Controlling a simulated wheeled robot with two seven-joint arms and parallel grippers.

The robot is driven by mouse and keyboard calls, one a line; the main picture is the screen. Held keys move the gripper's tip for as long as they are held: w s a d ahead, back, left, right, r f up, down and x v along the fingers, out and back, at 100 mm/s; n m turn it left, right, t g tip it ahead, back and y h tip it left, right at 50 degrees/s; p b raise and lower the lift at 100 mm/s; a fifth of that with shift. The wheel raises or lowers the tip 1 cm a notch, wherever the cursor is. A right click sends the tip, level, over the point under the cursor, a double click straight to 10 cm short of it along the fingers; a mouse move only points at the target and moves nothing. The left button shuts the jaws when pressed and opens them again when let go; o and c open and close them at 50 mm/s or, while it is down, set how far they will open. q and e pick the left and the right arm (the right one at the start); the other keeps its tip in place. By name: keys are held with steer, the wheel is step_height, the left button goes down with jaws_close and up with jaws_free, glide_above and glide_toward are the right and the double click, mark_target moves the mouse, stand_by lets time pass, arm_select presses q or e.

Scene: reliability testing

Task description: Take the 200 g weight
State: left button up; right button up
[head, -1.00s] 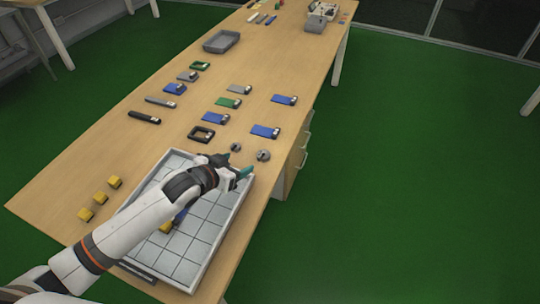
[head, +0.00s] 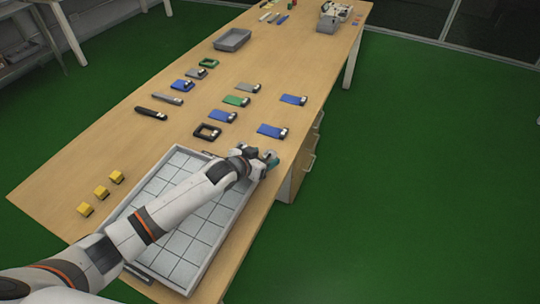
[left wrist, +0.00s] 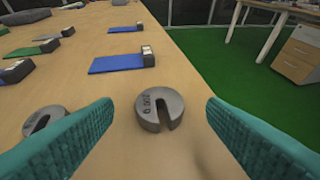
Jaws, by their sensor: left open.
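In the left wrist view a grey slotted disc weight (left wrist: 160,109) lies flat on the table, between and just beyond my fingertips. Its marking seems to read 200 g, upside down, and its slot faces me. A second slotted weight (left wrist: 42,119) lies to the left, partly hidden behind the left teal finger. My left gripper (head: 262,158) is open and empty, low over the table beside the tray's far right corner. In the head view it largely hides the weights. My right gripper is not in view.
A white gridded tray (head: 196,262) lies under my left arm. Yellow blocks (head: 101,192) stand left of it. Beyond are a blue card-like piece (head: 269,131), a black square frame (head: 207,132) and several similar pieces. The table's right edge is close to the gripper.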

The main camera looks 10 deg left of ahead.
mark_target(273, 154)
arm_select(q)
steer(key=x, duration=0.2)
steer(key=shift+w+d+f, duration=0.1)
steer(key=shift+w, duration=0.15)
steer(key=c, duration=1.1)
steer(key=shift+c, duration=0.5)
